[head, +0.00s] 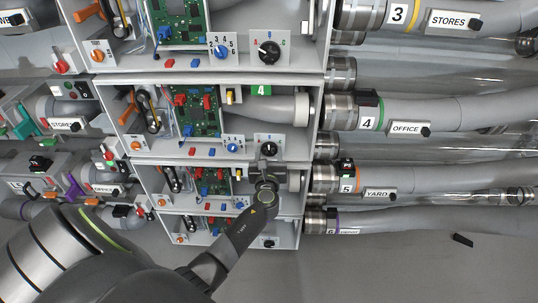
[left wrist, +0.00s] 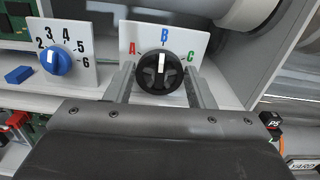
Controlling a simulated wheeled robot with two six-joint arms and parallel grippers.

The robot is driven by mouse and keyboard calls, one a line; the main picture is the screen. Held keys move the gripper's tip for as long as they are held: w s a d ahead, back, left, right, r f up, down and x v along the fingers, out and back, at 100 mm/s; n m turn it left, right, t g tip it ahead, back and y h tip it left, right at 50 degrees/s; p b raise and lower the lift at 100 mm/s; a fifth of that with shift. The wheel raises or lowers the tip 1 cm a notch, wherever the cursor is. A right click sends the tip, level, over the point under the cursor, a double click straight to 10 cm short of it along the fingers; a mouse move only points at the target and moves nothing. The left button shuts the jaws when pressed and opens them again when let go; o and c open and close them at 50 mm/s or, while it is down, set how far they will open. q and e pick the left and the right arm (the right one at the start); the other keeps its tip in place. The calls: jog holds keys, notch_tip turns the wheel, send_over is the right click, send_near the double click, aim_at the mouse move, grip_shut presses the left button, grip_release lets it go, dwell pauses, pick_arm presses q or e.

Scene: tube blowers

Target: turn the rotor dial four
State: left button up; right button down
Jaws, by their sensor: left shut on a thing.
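The rotor dial of unit four (head: 268,149) is a black round knob on a white plate, under the green 4 label (head: 261,90). In the left wrist view the dial (left wrist: 162,73) has a white pointer aimed up at the blue B, between a red A and a green C. My left gripper (head: 268,160) reaches up to it from below. Its two fingers (left wrist: 161,86) stand on either side of the dial and are shut on it. The dial's lower edge is close to the gripper body. My right gripper is in neither view.
A blue numbered knob (left wrist: 56,61) sits just left of the dial, with a blue block (left wrist: 19,75) beside it. The grey pipe (head: 272,108) runs above the dial. The YARD pipe (head: 440,178) and a black P5 block (left wrist: 271,120) are to the right.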

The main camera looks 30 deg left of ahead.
pick_arm(q)
jog(key=n+b, duration=0.1)
jog(key=n, duration=0.1)
jog(key=n+b, duration=0.1)
jog(key=n, duration=0.1)
jog(key=n+b, duration=0.2)
jog(key=shift+s+a+f+n, duration=0.1)
jog(key=shift+f+n, duration=0.15)
jog(key=shift+n, duration=0.05)
jog(key=n+b, duration=0.2)
jog(key=n, duration=0.2)
jog(key=shift+a+n+b, duration=0.1)
jog(key=shift+n+b, duration=0.2)
jog(key=shift+n, duration=0.1)
jog(key=o, duration=1)
jog(key=shift+s, duration=0.1)
jog(key=shift+c, duration=0.2)
